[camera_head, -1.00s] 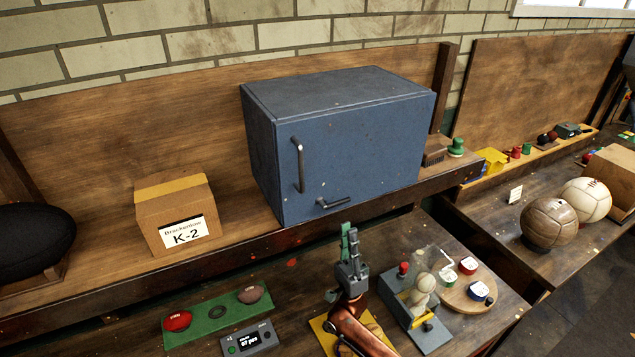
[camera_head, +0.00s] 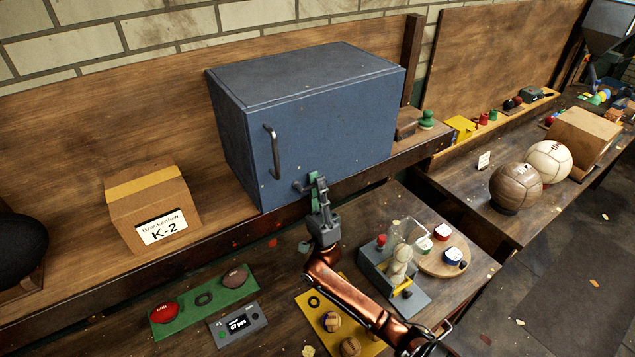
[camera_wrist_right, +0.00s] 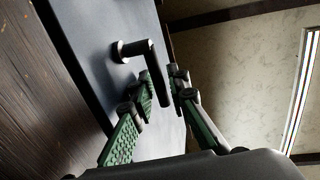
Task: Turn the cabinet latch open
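The blue cabinet (camera_head: 330,125) stands on the raised shelf with its door closed. Its dark latch (camera_head: 299,186) is low on the front, below the vertical door handle (camera_head: 272,152). My right gripper (camera_head: 317,181) is at the latch and covers part of it. In the right wrist view the latch (camera_wrist_right: 150,68) is a bent lever, and its free arm reaches between the green-padded fingers of my right gripper (camera_wrist_right: 160,82). The fingers stand apart, one on each side of the lever, and look open. Whether a pad touches it is unclear. My left gripper is not in view.
A cardboard box (camera_head: 153,203) stands left of the cabinet. Below the shelf lie a green tray (camera_head: 205,300) with balls, a small display (camera_head: 238,326), a yellow mat (camera_head: 309,318) and a grey fixture (camera_head: 395,280). Leather balls (camera_head: 516,187) sit on the right bench.

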